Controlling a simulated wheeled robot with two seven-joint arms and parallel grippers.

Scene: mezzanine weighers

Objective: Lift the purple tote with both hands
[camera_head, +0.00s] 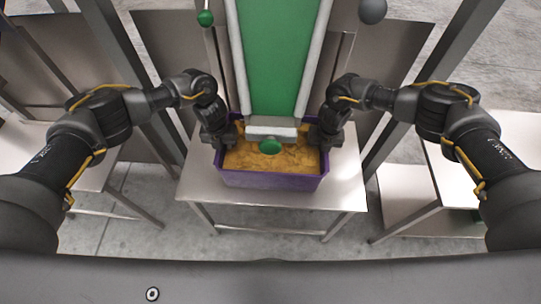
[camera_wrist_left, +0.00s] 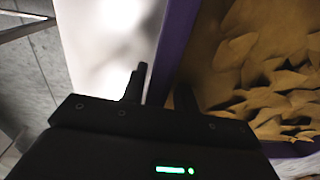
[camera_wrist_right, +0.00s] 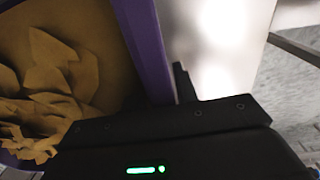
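The purple tote (camera_head: 268,181), filled with a tan, crumpled-looking load (camera_head: 262,161), stands upright on a pale table below the end of a green conveyor. My left gripper (camera_head: 227,137) is at the tote's left side wall, and my right gripper (camera_head: 320,138) is at its right side wall. In the left wrist view the left fingers (camera_wrist_left: 162,92) straddle the purple wall (camera_wrist_left: 176,42) with little gap. In the right wrist view the right fingers (camera_wrist_right: 160,90) do the same on the other wall (camera_wrist_right: 148,45). The inner fingertips are dark and partly hidden.
The green conveyor (camera_head: 276,60) ends just above the tote's far part, with a green knob (camera_head: 270,146) at its end. The pale table (camera_head: 344,190) has bare room on both sides of the tote. Other tables and metal posts stand left and right.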

